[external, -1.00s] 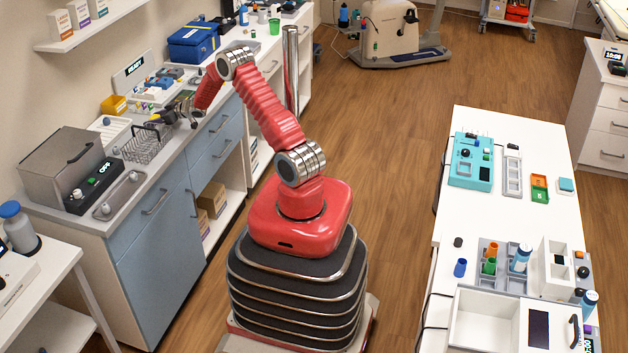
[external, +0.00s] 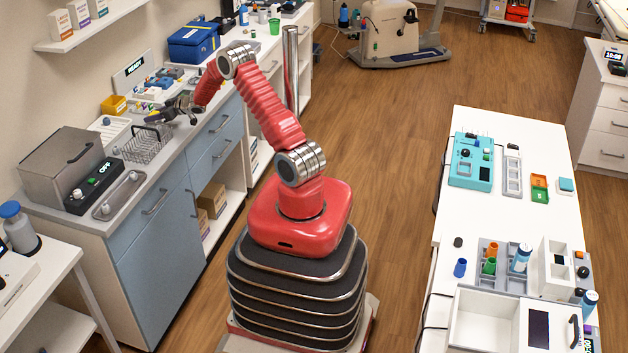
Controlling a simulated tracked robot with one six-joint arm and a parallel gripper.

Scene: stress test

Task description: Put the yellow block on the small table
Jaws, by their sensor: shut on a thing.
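My gripper (external: 152,117) is over the left counter, near the wire rack. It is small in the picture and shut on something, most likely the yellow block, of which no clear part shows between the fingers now. A yellow box-like thing (external: 115,104) lies on the counter to the left of the gripper, apart from it. A small white table (external: 62,262) stands at the lower left, partly cut off by the picture edge. I cannot tell for sure that it is the table meant.
The wire rack (external: 146,145), a grey box-shaped device (external: 62,166) and a metal tray (external: 119,195) crowd the counter. A blue case (external: 193,43) stands behind. A long white table (external: 500,215) with containers is at right.

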